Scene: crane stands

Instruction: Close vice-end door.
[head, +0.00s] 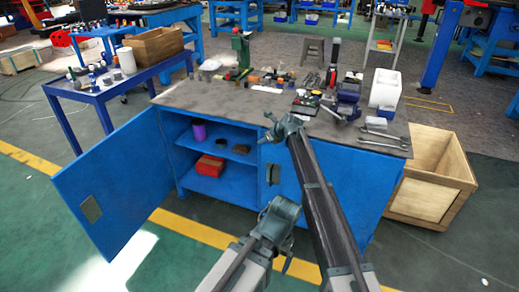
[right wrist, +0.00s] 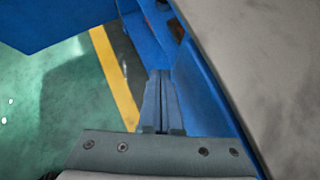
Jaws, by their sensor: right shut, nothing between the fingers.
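The blue bench cabinet has its left door (head: 115,185) swung wide open. The blue vice (head: 348,92) stands on the right end of the bench top, so the vice-end door (head: 345,195) is the right one; it looks about flush with the front, partly hidden by my arms. Its latch plate (head: 272,174) shows at its left edge. My right gripper (head: 270,127) is at the bench's front edge, above that door's left edge; in the right wrist view its fingers (right wrist: 161,90) are shut and empty. My left gripper (head: 283,208) is lower, before the front; its fingers are unclear.
Tools cover the bench top (head: 205,95). The open shelves hold a purple cylinder (head: 199,132) and a red box (head: 209,166). A wooden crate (head: 430,180) stands at the right end. A blue side table (head: 90,95) stands at left. Green floor in front is clear.

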